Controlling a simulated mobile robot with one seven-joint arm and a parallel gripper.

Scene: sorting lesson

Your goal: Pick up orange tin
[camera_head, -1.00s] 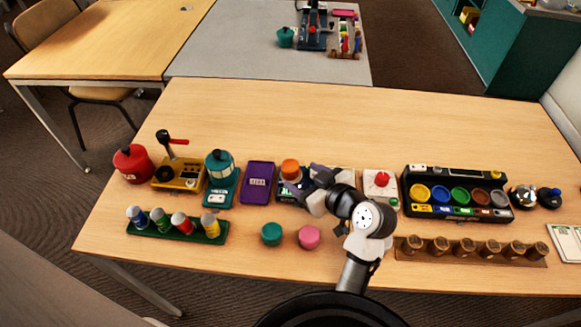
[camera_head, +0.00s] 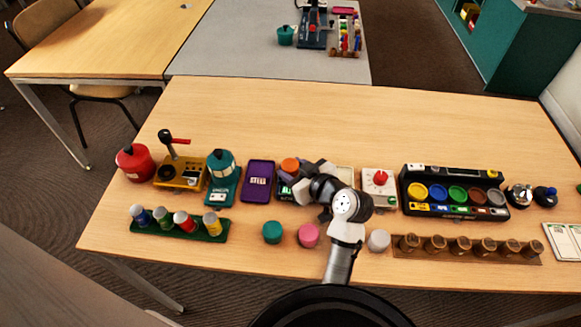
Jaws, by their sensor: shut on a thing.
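The orange tin (camera_head: 290,165) is near the middle of the front table, just left of my gripper, above or on a small dark device (camera_head: 286,189) with a green display. My gripper (camera_head: 297,178) reaches in from the right and is shut on the orange tin. My gripper and wrist hide part of the tin and of the device. I cannot tell whether the tin is clear of the device.
A teal tin (camera_head: 272,232), a pink tin (camera_head: 308,235) and a pale grey tin (camera_head: 378,240) stand in front. A purple device (camera_head: 258,181) is close on the left, a white box with a red knob (camera_head: 378,187) on the right.

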